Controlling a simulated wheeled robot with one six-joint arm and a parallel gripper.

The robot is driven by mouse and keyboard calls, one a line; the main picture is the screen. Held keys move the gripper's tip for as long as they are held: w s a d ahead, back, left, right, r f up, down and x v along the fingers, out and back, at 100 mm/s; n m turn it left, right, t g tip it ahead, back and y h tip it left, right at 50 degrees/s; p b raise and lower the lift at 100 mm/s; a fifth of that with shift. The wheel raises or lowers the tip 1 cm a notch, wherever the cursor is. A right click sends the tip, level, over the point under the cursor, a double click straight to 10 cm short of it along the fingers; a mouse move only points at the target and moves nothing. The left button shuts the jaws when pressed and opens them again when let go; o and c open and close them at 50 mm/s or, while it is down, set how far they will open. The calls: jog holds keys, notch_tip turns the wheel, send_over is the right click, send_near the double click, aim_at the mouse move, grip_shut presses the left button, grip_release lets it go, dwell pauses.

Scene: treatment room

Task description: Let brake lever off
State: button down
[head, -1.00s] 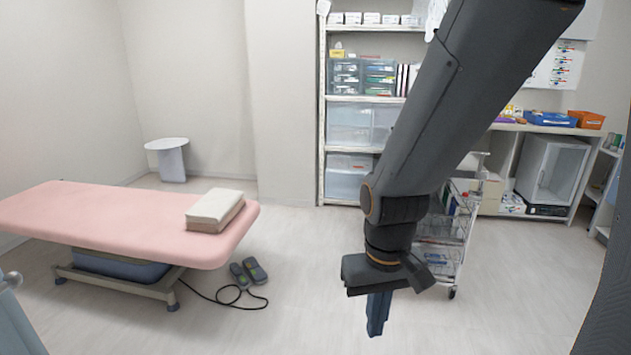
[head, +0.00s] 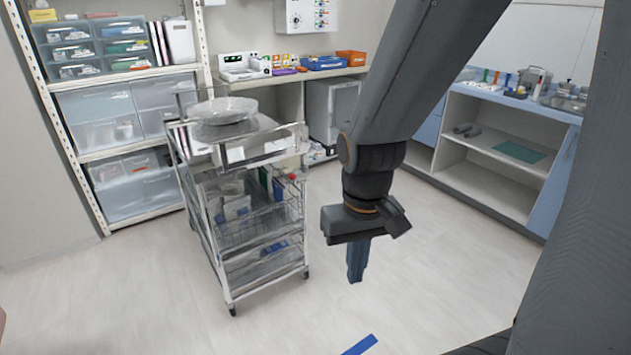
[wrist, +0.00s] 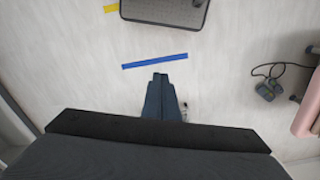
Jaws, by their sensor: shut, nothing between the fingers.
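I cannot make out a brake lever in either view. A metal wire trolley (head: 243,238) on castors stands left of my gripper in the head view, and its wheels are too small to show any lever. My gripper (head: 355,280) hangs over open floor to the right of the trolley, apart from it, with its fingers pointing down and together. In the wrist view my gripper (wrist: 160,77) is shut and empty above the floor.
Blue tape (head: 360,345) marks the floor; it also shows in the wrist view (wrist: 155,61). Shelves (head: 125,120) stand behind the trolley, a counter (head: 500,150) at right.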

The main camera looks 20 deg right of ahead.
jog(key=shift+a, duration=0.2)
jog(key=w+d+f+n+t+b, duration=0.1)
jog(key=w+f+n+t+b, duration=0.35)
jog(key=w, duration=0.85)
jog(key=w+d+f+n+t+b, duration=0.1)
jog(key=w+f+n+t+b, duration=0.15)
jog(key=w+f+n, duration=0.7)
jog(key=w+d+f+n+t+b, duration=0.1)
jog(key=w+f+n+t+b, duration=0.2)
jog(key=w, duration=1.2)
jog(key=w+f+n+t+y+b, duration=0.5)
jog(key=w+f+n+t+b, duration=0.4)
jog(key=n, duration=0.9)
jog(key=shift+w+f+n+t+b, duration=0.15)
jog(key=shift+w+n+t+b, duration=0.15)
jog(key=shift+w+t+b, duration=0.7)
jog(key=shift+w, duration=0.1)
